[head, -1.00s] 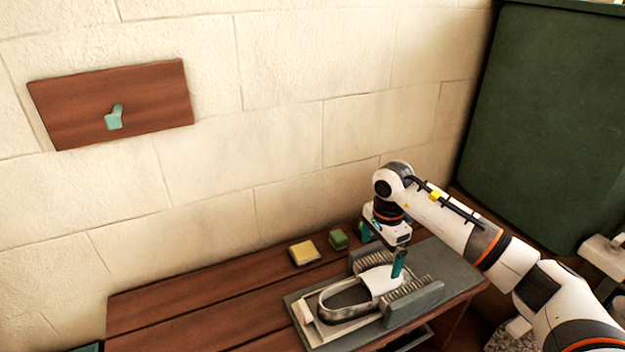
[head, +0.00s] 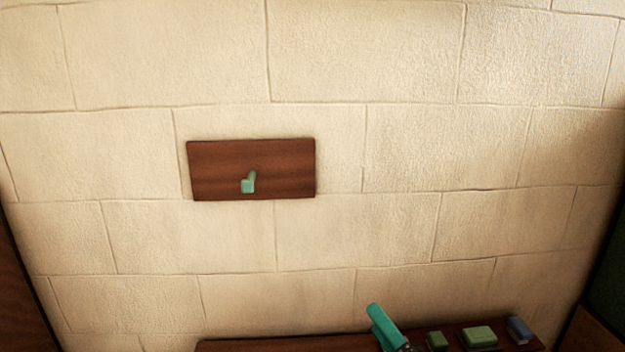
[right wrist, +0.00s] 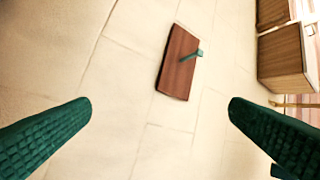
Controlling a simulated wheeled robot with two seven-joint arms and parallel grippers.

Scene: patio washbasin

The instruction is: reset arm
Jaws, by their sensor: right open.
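My right gripper (head: 381,322) shows at the bottom of the head view as a teal finger, raised in front of the wall above the bench edge. In the right wrist view the right gripper (right wrist: 160,104) has its two dark green fingers wide apart, with nothing between them. Beyond them is the wall with a brown wooden board (right wrist: 176,74) and its teal hook (right wrist: 193,54). The board (head: 290,170) and the hook (head: 248,182) also show left of centre in the head view. The hook is bare. My left gripper is not in view.
The dark wooden bench (head: 290,345) shows only as a strip at the bottom. On it stand a small green block (head: 437,341), a larger green block (head: 479,337) and a blue-grey block (head: 519,330). The stone wall (head: 400,230) around the board is clear. Wooden cabinets (right wrist: 284,58) appear in the right wrist view.

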